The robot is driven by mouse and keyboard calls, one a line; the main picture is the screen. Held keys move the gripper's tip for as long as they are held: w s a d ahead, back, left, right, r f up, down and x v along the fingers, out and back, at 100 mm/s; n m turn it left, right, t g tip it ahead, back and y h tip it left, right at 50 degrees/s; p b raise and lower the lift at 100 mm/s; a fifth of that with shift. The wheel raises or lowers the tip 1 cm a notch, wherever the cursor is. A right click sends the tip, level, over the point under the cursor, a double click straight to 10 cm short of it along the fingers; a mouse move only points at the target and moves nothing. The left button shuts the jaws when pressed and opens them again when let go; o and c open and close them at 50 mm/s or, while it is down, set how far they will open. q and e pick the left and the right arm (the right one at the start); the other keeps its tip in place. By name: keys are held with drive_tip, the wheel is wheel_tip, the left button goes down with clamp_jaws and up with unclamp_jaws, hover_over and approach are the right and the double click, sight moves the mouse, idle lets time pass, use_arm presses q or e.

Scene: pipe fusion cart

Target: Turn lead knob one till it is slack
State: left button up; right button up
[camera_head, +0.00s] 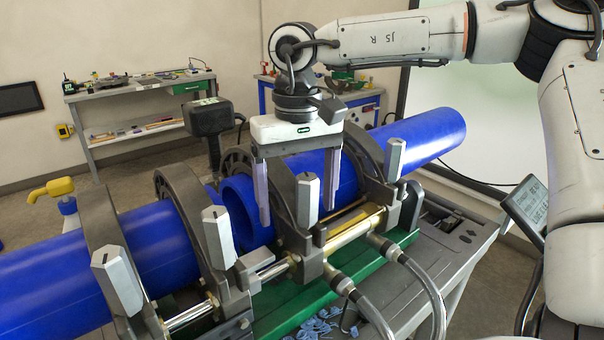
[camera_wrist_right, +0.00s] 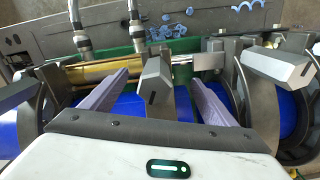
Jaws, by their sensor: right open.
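Several grey, faceted clamp knobs stand in a row along the pipe clamps; no label shows which is lead knob one. My right gripper (camera_head: 298,213) is open, fingers pointing down. One knob (camera_head: 307,197) shows between its two fingers in the head view. In the right wrist view the same knob (camera_wrist_right: 157,80) lies between the spread fingers, with a gap on both sides. Other knobs are at the near left (camera_head: 118,281), the middle (camera_head: 218,237) and the far right (camera_head: 394,159). My left gripper is not in view.
Two blue pipes (camera_head: 420,137) lie in dark ring clamps (camera_head: 105,225) on a green base (camera_head: 290,305). Grey hoses (camera_head: 420,280) leave the front. Blue shavings (camera_head: 318,325) lie below. A black-headed tool (camera_head: 208,117) stands behind. A screen (camera_head: 528,203) is at right.

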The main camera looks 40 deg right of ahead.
drive_tip(key=o, duration=0.3)
drive_tip(key=shift+d, duration=0.1)
drive_tip(key=shift+o, duration=0.5)
drive_tip(key=shift+s+r, duration=0.2)
drive_tip(key=shift+w+d+r, duration=0.1)
drive_tip(key=shift+r, duration=0.2)
wheel_tip(320, 180, up, 5)
drive_tip(key=shift+r, duration=0.2)
